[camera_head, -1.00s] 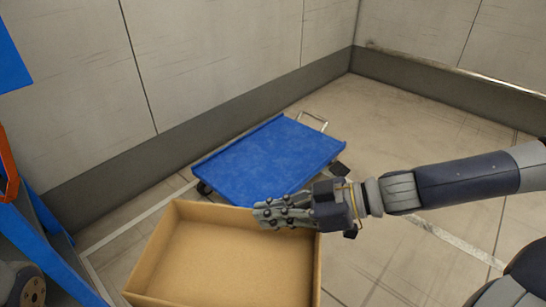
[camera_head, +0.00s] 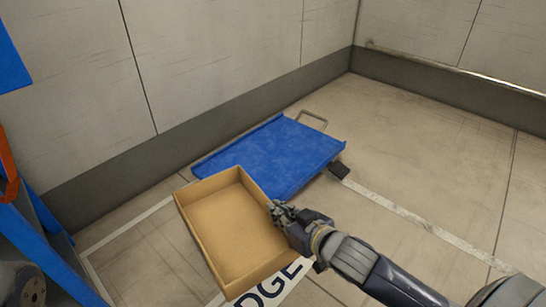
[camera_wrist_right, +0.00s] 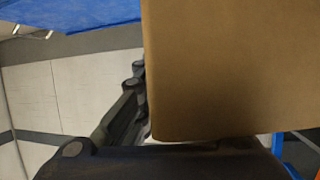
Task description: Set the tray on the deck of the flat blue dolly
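The tray (camera_head: 238,232) is a shallow, empty tan box with low walls. It is in front of the dolly in the head view, turned at an angle and overlapping the deck's near left edge in the picture. The flat blue dolly (camera_head: 275,150) stands on the floor with a bare deck. My right gripper (camera_head: 279,211) is at the tray's right wall and appears shut on it. In the right wrist view the tray (camera_wrist_right: 235,70) fills the right side beside dark finger links, and the blue deck (camera_wrist_right: 75,12) shows at top left. Fingertip contact is hidden. My left gripper is out of view.
A wall (camera_head: 220,70) runs behind the dolly. A blue frame (camera_head: 50,245) with an orange part (camera_head: 8,175) stands at the left edge. Floor lettering (camera_head: 270,287) is partly covered by the tray. The floor (camera_head: 420,150) to the right is clear.

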